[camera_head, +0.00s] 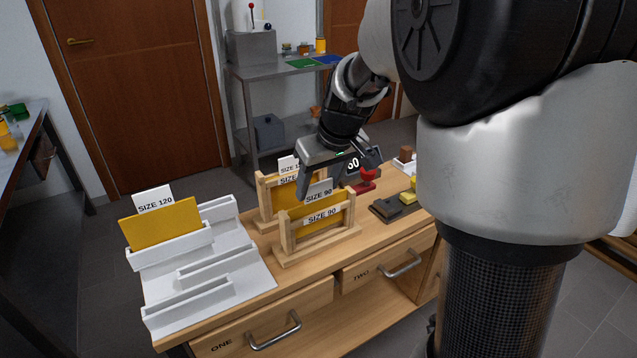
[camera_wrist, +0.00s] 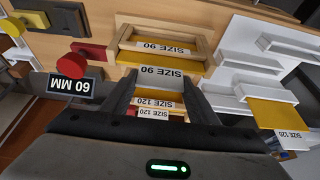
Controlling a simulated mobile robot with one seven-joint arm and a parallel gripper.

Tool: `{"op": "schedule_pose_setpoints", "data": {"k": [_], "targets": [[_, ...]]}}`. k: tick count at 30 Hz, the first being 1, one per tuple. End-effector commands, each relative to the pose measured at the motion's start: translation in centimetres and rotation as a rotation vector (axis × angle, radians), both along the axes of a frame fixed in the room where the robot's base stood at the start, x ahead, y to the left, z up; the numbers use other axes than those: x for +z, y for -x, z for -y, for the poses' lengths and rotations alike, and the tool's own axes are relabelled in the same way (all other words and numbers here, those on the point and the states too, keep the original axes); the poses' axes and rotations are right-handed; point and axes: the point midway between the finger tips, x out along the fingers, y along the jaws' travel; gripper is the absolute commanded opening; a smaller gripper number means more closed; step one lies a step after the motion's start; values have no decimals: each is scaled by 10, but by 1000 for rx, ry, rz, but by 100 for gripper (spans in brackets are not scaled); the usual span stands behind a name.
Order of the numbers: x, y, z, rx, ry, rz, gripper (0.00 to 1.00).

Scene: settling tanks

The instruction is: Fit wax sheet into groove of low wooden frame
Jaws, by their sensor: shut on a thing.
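The low wooden frame (camera_head: 291,245) stands at the front of the wooden bench, with a SIZE 90 label across its front; it also shows in the wrist view (camera_wrist: 204,45). The yellow wax sheet (camera_head: 316,204) stands upright between its posts. The sheet's grey SIZE 90 tab (camera_wrist: 163,76) sits between the fingers of my gripper (camera_wrist: 160,88), which is shut on it. In the head view, my gripper (camera_head: 335,182) is above the frame. The sheet's lower edge is hidden behind the frame's front, so I cannot tell how deep it sits in the groove.
A second wooden frame (camera_head: 264,200) with a SIZE 120 sheet stands close behind. A white rack (camera_head: 245,275) at left holds another yellow SIZE 120 sheet (camera_head: 160,225). At right are a red knob (camera_head: 368,174), a 60 MM sign (camera_wrist: 73,88) and a dark block (camera_head: 385,208).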

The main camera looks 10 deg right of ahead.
Motion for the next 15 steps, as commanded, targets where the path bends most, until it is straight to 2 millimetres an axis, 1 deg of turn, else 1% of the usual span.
{"op": "schedule_pose_setpoints", "data": {"k": [15], "targets": [[-14, 0, 0, 0, 0, 0, 20]]}}
